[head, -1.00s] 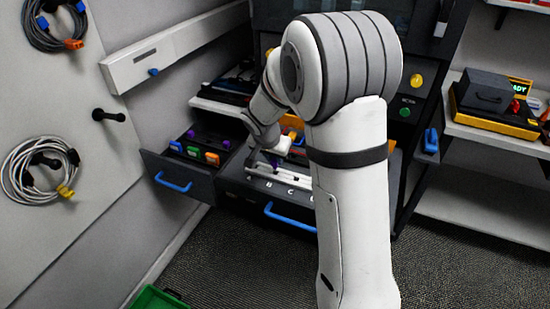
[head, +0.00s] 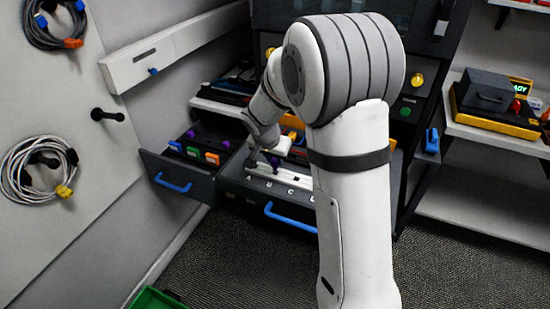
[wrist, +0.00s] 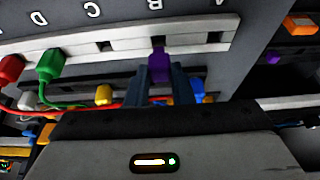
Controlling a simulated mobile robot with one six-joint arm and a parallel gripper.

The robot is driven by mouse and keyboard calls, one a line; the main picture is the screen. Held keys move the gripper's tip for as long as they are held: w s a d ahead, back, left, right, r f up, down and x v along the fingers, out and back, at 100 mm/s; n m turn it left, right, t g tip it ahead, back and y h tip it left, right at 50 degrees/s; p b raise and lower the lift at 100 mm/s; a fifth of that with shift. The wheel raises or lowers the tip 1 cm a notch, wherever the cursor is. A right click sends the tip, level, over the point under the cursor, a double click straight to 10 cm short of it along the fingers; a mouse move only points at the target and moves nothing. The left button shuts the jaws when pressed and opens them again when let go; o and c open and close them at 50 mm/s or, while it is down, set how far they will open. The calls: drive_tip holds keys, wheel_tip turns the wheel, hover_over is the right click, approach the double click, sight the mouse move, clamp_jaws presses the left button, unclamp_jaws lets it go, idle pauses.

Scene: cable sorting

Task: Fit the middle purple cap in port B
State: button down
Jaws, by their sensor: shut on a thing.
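In the wrist view a purple cap (wrist: 159,65) is between the fingers of my gripper (wrist: 162,88), which is shut on it. The cap's far end meets the white port strip (wrist: 128,38) in line with the letter B (wrist: 155,4). The openings by A (wrist: 215,37) and C (wrist: 103,46) are empty. In the head view the white strip lies in the open centre drawer behind the letters, and my arm partly covers it.
In the wrist view a green plug (wrist: 48,62) and a red plug (wrist: 10,68) sit left along the strip. Yellow (wrist: 104,95) and blue (wrist: 197,88) plugs lie close to my fingers. In the head view an open left drawer (head: 165,163) holds coloured caps.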

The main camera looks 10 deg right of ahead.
drive_tip(key=shift+f+b, duration=1.25)
drive_tip(key=shift+b, duration=0.65)
idle(1.3)
drive_tip(key=c, duration=0.7)
unclamp_jaws()
drive_tip(key=shift+r, duration=0.15)
drive_tip(key=shift+r+p, duration=1.75)
drive_tip(key=shift+r, duration=1.6)
